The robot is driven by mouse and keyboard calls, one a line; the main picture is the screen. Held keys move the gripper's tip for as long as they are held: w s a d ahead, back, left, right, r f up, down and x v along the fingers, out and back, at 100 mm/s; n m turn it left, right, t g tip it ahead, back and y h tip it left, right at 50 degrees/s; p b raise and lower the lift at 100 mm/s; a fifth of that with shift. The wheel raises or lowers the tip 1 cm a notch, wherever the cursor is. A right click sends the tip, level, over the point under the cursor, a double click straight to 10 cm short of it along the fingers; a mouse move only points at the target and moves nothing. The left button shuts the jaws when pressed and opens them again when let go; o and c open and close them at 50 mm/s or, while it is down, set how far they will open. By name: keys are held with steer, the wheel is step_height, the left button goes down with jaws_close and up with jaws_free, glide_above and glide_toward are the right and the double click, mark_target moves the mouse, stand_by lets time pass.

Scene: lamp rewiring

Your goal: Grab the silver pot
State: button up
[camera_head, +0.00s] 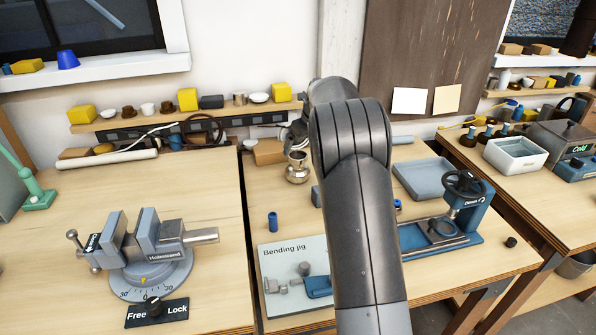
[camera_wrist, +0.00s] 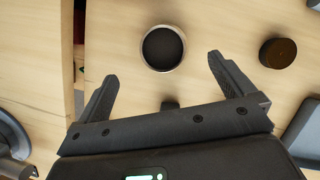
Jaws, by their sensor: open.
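The silver pot (camera_head: 297,166) stands upright on the middle wooden table, near its back edge, just left of my arm. In the wrist view the pot (camera_wrist: 163,48) is seen from above as a pale round rim with a dark inside. My gripper (camera_wrist: 162,69) is open and empty, its two fingers apart on either side below the pot's rim in the picture. The pot lies beyond the fingertips, roughly centred between them. In the head view my arm hides most of the gripper.
A dark brown round object (camera_wrist: 278,52) stands right of the pot in the wrist view. A blue-grey tray (camera_head: 424,178) lies to the right on the table. A blue cylinder (camera_head: 272,222) and the bending jig (camera_head: 285,255) are nearer. A gap separates the left table.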

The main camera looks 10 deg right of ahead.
mark_target(299, 158)
steer(key=x, duration=0.5)
steer(key=shift+f, duration=0.25)
steer(key=x, duration=0.5)
steer(key=shift+d+f, duration=0.2)
steer(key=shift+d, duration=0.1)
steer(key=c, duration=1.2)
steer(key=shift+r, duration=0.1)
steer(key=shift+c, duration=0.3)
steer(key=shift+r, duration=0.1)
